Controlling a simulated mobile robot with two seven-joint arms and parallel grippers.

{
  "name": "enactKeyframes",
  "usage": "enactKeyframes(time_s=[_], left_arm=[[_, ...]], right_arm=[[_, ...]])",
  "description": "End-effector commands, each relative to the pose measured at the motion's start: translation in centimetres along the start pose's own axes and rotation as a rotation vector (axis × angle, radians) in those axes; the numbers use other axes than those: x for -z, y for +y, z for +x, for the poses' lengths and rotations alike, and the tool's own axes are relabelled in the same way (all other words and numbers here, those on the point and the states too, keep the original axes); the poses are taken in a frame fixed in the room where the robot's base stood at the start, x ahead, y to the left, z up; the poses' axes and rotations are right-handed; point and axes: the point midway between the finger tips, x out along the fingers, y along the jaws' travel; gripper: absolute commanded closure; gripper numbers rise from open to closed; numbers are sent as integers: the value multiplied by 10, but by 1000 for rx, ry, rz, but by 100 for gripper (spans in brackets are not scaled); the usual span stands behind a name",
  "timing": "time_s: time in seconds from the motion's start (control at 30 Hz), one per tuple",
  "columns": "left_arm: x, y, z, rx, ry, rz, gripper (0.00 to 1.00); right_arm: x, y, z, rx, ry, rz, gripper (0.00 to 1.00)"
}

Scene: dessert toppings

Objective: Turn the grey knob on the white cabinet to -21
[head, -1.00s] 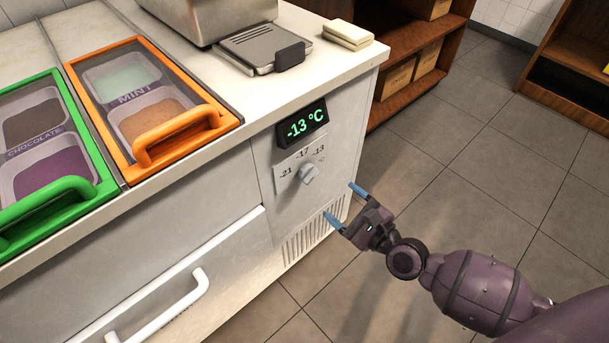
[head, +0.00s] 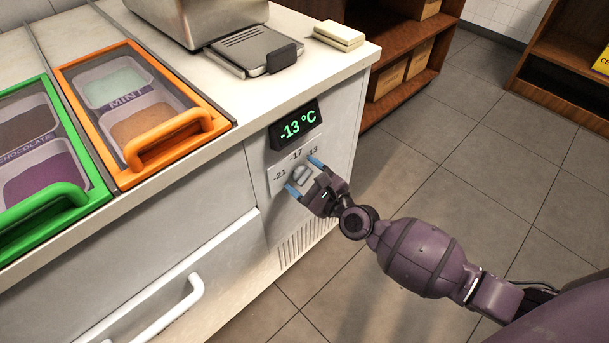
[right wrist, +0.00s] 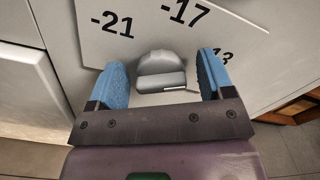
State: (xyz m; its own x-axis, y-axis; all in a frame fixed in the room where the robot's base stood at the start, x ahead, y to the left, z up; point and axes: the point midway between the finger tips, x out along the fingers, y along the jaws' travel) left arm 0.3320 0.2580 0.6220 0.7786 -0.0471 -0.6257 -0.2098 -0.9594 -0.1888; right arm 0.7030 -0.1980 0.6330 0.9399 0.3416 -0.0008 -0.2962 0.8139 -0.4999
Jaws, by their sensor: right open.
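The grey knob (head: 301,175) is on the front of the white cabinet (head: 337,134), on a label plate marked -21, -17 and -13. The display (head: 297,125) above it reads -13 °C in green. My right gripper (head: 304,175) is open, with its blue fingertips on either side of the knob. In the right wrist view the knob (right wrist: 161,72) sits between the two fingers, with a gap on each side. The -21 and -17 marks show clearly there, and the -13 mark is partly hidden by a finger. My left gripper is not in view.
Orange-framed (head: 178,75) and green-framed (head: 70,135) topping lids with handles lie on the left of the counter. A white drawer handle (head: 172,312) sticks out below. A vent grille (head: 300,241) is under the knob. The floor to the right is clear.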

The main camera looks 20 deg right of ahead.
Motion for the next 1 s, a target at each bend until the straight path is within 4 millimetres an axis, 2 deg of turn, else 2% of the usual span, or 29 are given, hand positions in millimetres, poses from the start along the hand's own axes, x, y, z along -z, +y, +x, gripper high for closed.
enactKeyframes(time_s=[0.23,0.57,0.8,1.0], left_arm=[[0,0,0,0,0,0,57],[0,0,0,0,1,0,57],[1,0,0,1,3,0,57],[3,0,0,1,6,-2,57]], right_arm=[[0,0,1,0,0,0,26],[0,0,0,0,0,0,75],[0,0,0,1,0,-18,75],[0,0,0,1,0,-101,75]])
